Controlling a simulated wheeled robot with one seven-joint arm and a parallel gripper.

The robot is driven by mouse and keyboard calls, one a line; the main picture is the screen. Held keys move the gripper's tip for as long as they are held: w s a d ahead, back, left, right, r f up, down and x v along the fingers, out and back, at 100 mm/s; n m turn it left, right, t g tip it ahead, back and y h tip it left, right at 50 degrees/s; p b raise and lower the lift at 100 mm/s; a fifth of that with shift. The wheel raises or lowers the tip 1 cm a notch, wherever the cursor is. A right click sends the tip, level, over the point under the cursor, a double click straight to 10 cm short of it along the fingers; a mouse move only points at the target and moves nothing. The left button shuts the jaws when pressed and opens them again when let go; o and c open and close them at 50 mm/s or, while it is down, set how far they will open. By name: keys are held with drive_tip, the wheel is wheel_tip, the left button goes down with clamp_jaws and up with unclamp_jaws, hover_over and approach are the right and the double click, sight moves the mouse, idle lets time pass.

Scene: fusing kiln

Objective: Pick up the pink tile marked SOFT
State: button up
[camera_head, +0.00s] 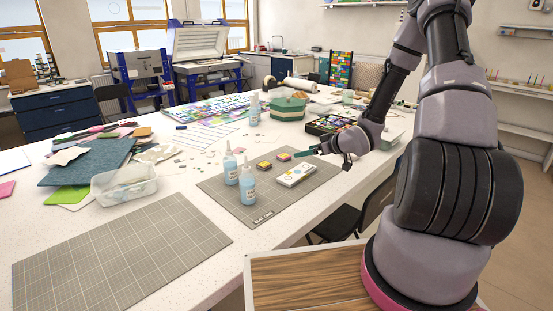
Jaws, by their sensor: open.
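Two small square tiles with pink and yellow colouring lie on the grey cutting mat (222,182) in the middle of the table: a left tile (263,165) and a right tile (284,157). Both are too small for me to read any marking, so I cannot tell which says SOFT. My gripper (308,152) is open, above the mat's far right part, just right of the right tile. I cannot see anything held in it. Its fingers are small and partly merge with the scene behind.
A clear tub (124,185) sits at left. Another grid mat (120,252) in front is bare. A dark tray of coloured pieces (330,125) stands behind my gripper.

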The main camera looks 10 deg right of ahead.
sight(284, 156)
drive_tip(key=x, duration=1)
drive_tip(key=shift+w+a+f, duration=0.15)
drive_tip(key=shift+w+a, duration=0.1)
drive_tip(key=shift+a, duration=0.05)
clamp_jaws()
